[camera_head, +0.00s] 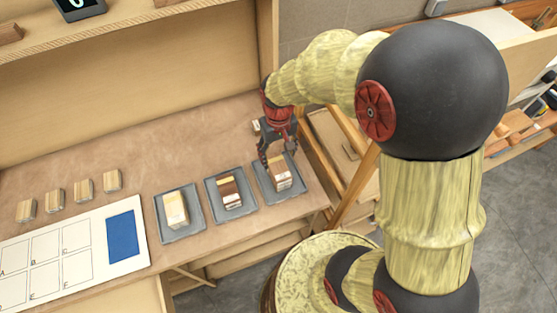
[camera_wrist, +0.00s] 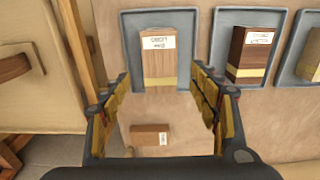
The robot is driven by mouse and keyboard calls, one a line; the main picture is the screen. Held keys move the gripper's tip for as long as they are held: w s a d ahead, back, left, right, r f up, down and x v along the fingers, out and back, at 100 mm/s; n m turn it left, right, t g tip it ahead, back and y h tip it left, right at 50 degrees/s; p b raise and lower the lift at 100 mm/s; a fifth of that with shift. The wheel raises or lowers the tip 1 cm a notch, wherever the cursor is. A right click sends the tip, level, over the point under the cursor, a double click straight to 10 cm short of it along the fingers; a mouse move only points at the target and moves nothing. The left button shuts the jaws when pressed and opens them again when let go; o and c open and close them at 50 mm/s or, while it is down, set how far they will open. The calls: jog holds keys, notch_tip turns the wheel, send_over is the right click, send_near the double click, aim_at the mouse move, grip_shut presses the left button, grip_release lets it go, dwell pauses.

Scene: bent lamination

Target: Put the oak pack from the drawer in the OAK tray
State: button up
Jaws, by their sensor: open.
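My gripper (camera_head: 277,154) is open above the back of the rightmost grey tray (camera_head: 302,187). Its fingers also show in the wrist view (camera_wrist: 160,95), with nothing held between them. That tray holds a reddish-brown pack (camera_head: 281,172) with a pale band and a white label, also in the wrist view (camera_wrist: 159,65); the label is upside down there and hard to read. The middle tray (camera_head: 211,201) holds a dark brown pack (camera_head: 228,192). The left tray (camera_head: 163,233) holds a pale pack (camera_head: 176,209). I cannot tell which pack or tray is oak.
A small brown block (camera_wrist: 149,135) lies on the bench behind the rightmost tray. Several light blocks (camera_head: 82,188) stand in a row at the left. A white lettered board (camera_head: 105,252) with a blue patch lies in front. A shelf (camera_head: 150,40) overhangs the back.

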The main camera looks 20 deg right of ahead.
notch_tip(320, 180, up, 6)
notch_tip(320, 180, up, 12)
jog(key=t, duration=0.3)
send_over(279, 167)
jog(key=s, duration=0.6)
jog(key=s+r+t, duration=0.2)
jog(key=s+r, duration=0.4)
jog(key=s, duration=0.2)
jog(key=shift+t+p, duration=0.3)
jog(key=shift+p, duration=0.05)
jog(key=shift+f, duration=0.1)
notch_tip(279, 167, down, 6)
jog(key=b, duration=0.6)
jog(key=shift+w, duration=0.1)
